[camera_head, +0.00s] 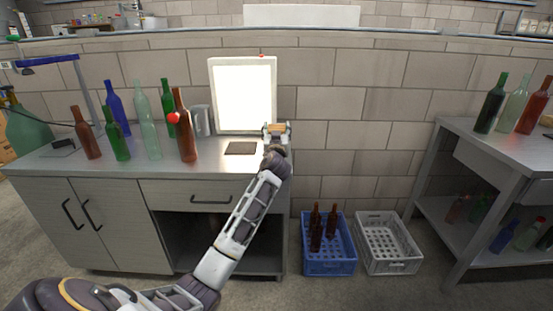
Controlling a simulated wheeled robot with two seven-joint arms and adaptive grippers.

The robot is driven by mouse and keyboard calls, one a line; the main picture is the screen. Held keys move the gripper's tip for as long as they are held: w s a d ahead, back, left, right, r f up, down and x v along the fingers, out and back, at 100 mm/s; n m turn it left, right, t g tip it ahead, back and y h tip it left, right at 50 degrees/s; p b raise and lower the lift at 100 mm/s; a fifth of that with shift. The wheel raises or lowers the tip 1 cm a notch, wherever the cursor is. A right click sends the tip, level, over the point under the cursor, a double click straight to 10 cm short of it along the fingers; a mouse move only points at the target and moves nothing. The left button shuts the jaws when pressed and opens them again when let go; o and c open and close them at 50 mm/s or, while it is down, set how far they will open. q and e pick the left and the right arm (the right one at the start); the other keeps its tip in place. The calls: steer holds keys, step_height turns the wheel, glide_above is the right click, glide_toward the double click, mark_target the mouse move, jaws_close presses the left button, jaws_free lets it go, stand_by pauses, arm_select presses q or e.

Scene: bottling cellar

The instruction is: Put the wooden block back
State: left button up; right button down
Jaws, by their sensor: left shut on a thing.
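My left gripper (276,132) is above the right end of the grey counter, just right of the lower corner of the lit white panel. It is shut on a small tan piece, which looks like the wooden block (275,127). The gripper and wrist hide part of the block, and I cannot tell whether it touches the counter. My right gripper is out of view.
Several bottles, including a brown one (186,140) with a red ball before it, stand on the left of the counter (215,172). A dark flat pad (241,148) lies before the lit panel (244,95). Blue (330,268) and grey (391,267) crates stand on the floor.

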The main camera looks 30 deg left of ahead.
arm_select(q)
steer(key=shift+f, duration=0.55)
step_height(320, 180, down, 3)
steer(key=shift+r+b, duration=0.1)
steer(key=shift+b, duration=0.5)
steer(key=shift+f, duration=0.8)
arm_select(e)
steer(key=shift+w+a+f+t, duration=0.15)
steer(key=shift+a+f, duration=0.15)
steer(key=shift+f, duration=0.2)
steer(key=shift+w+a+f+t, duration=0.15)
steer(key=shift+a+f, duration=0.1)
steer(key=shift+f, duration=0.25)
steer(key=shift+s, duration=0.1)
